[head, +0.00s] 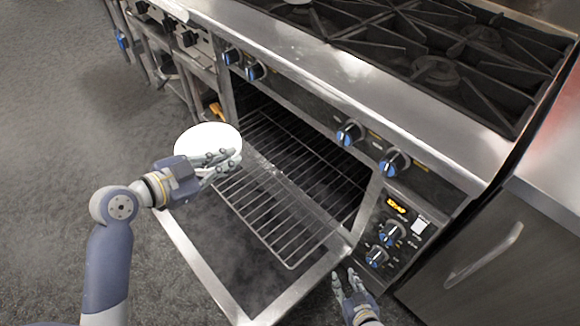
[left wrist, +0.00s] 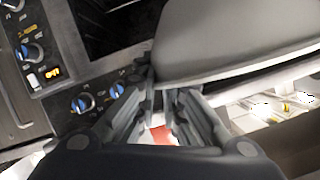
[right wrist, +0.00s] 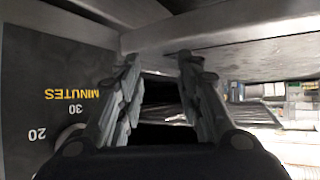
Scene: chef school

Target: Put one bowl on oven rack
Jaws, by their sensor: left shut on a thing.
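A white bowl (head: 203,138) is held by its rim in my left gripper (head: 226,163), above the left part of the open oven door. In the left wrist view the bowl (left wrist: 235,40) fills the upper right, with its edge at the fingers (left wrist: 163,95). The oven rack (head: 275,222) is a wire grid that reaches out of the oven over the lowered door. The bowl is apart from the rack, up and to its left. My right gripper (head: 350,285) is open and empty beside the door's right corner. It also shows in the right wrist view (right wrist: 160,70).
The oven door (head: 188,232) is folded down, its metal edges sticking out into the room. Control knobs (head: 391,234) are on the panel right of the opening. A stovetop (head: 435,72) is above. A metal cabinet (head: 490,240) stands at right. Grey floor at left is clear.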

